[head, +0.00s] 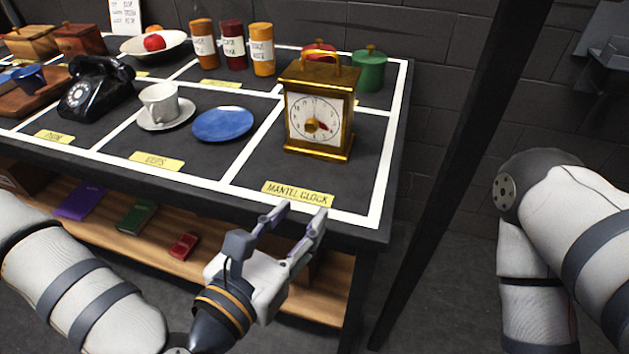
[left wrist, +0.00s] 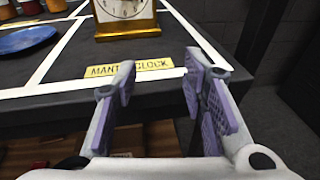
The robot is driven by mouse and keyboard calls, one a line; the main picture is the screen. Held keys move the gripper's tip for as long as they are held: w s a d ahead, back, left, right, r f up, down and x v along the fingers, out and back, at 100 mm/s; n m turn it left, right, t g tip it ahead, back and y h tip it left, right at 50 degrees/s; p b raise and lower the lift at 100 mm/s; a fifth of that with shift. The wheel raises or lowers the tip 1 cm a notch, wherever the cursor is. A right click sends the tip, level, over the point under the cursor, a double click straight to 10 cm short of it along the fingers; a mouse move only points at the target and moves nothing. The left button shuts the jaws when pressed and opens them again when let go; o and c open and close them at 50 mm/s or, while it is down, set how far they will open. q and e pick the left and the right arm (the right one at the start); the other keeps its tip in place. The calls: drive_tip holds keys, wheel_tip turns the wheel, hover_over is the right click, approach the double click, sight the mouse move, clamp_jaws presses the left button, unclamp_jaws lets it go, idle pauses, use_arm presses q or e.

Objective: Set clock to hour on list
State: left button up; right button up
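The gold mantel clock (head: 320,77) stands upright at the table's right end, behind the "MANTEL CLOCK" label (head: 297,193). Its white face (head: 302,110) has a gold centre knob and a short red hand pointing right and slightly down; the exact hour is hard to read. The clock's lower part shows in the left wrist view (left wrist: 127,28). A white list (head: 126,17) stands at the back left, its text too small to read. My left gripper (head: 303,211) is open and empty at the table's front edge, below the clock, touching nothing visible. My right gripper is out of view.
A blue plate (head: 222,124), a cup on a saucer (head: 160,103) and a black telephone (head: 95,88) sit left of the clock. A green canister (head: 369,70) stands close behind it. A dark post (head: 455,150) rises right of the table. A shelf (head: 325,300) lies below.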

sight(310, 129)
use_arm(q)
drive_tip(key=w+a+r+n+t+y, duration=0.1)
drive_tip(key=w+a+r+n+t, duration=0.1)
drive_tip(key=w+a+r+n, duration=0.15)
drive_tip(key=shift+n, duration=0.45)
drive_tip(key=x, duration=0.4)
drive_tip(key=r+x, duration=0.1)
drive_tip(key=x, duration=0.7)
drive_tip(key=shift+s+d+r, duration=0.15)
drive_tip(key=shift+d+r, duration=0.05)
drive_tip(key=shift+d, duration=0.05)
drive_tip(key=shift+c, duration=0.6)
clamp_jaws()
